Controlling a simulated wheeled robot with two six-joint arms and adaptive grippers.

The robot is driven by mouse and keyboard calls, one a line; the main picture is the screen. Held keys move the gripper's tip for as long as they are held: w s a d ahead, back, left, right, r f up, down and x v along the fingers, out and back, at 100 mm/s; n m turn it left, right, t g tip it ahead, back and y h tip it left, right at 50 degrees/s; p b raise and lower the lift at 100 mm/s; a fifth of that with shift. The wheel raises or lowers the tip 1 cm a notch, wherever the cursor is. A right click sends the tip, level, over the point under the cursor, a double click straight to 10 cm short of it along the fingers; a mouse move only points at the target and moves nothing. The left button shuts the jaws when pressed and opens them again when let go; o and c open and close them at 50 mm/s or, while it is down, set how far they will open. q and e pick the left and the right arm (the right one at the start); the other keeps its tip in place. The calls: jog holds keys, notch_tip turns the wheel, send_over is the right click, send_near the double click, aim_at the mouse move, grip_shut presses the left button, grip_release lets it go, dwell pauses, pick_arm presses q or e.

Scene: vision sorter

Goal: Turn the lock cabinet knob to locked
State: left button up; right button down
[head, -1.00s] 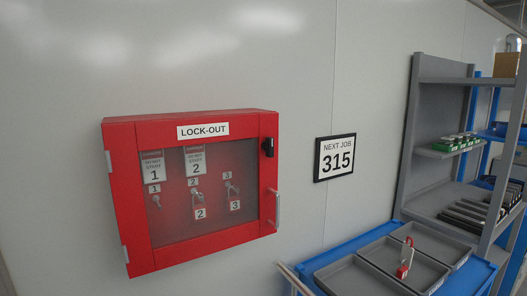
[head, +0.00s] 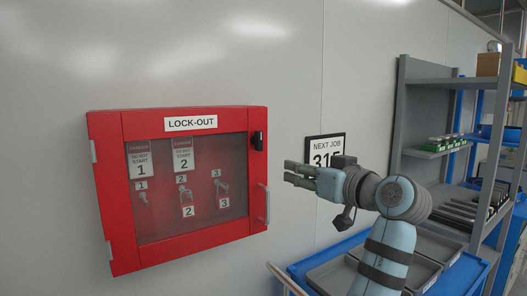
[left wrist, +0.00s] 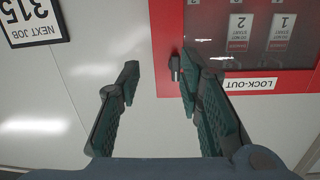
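The red lock cabinet (head: 185,258) hangs on the wall, its clear-fronted door shut. Its small black knob (head: 258,141) sits at the upper right of the door frame and looks upright. My left gripper (head: 288,173) is just right of the cabinet, a little lower than the knob in the picture, and touches nothing. In the left wrist view, which is upside down, my left gripper (left wrist: 158,68) is open with its fingers apart. There the knob (left wrist: 175,67) shows close beside the right fingertip; I cannot tell the depth between them. My right gripper is not in view.
A door handle (head: 263,203) sticks out below the knob. Tags and padlocks hang inside the cabinet. A "NEXT JOB 315" sign (head: 325,145) is partly behind my gripper. A blue bench with grey trays (head: 333,278) and a grey shelf (head: 425,85) stand at the right.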

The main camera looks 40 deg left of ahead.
pick_arm(q)
jog(key=n+y, duration=0.1)
send_near(261, 140)
jog(key=shift+g, duration=0.3)
jog(key=p+x, duration=0.2)
jog(key=x, duration=0.7)
jog(key=shift+w+a+r, duration=0.15)
jog(key=shift+w+a, duration=0.1)
grip_shut()
